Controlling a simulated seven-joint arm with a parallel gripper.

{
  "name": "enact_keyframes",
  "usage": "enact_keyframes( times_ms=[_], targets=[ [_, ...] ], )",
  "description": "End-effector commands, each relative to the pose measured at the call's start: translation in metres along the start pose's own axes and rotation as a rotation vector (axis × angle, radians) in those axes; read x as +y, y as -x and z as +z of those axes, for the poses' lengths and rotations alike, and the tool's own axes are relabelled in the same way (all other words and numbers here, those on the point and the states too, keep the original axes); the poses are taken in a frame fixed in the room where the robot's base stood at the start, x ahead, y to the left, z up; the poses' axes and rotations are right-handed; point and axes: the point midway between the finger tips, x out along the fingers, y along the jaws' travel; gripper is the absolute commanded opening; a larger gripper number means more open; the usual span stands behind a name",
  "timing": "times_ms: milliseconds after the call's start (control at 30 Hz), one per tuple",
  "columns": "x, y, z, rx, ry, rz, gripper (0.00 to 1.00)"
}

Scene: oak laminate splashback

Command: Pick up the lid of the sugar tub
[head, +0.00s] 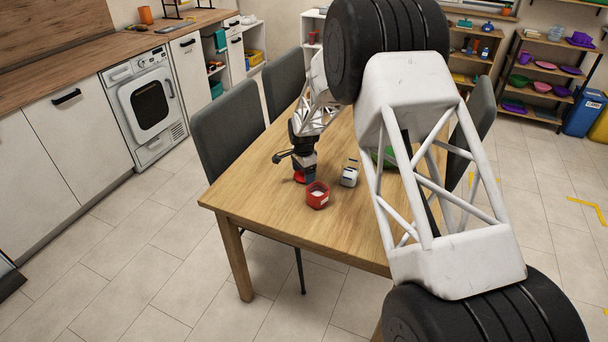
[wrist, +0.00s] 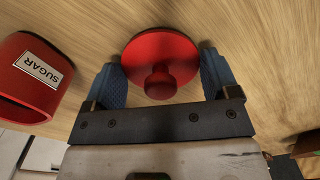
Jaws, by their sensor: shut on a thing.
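The red sugar tub (head: 317,196) stands open on the wooden table, with white contents showing at its top. In the wrist view the tub (wrist: 32,78) is at the left with a "SUGAR" label. The round red lid (wrist: 160,58) with a knob lies between the blue fingers of my gripper (wrist: 162,80). My gripper is shut on the lid. In the head view the lid (head: 300,177) shows under my gripper (head: 304,174), just behind and left of the tub. It is low over the table; whether it touches the wood I cannot tell.
A white and dark box-like item (head: 350,173) stands right of the tub. A green dish (head: 385,157) is partly hidden behind my arm. Grey chairs (head: 228,130) stand along the table (head: 255,205). The table's front left is clear.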

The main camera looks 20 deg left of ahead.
Motion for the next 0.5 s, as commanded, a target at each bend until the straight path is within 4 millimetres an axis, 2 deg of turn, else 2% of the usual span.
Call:
enact_keyframes(
  times_ms=[267, 500],
  targets=[
    [0.0, 0.012, 0.0, 0.0, 0.0, 0.0, 0.59],
    [0.0, 0.044, 0.0, 0.001, 0.0, -0.002, 0.59]
  ],
)
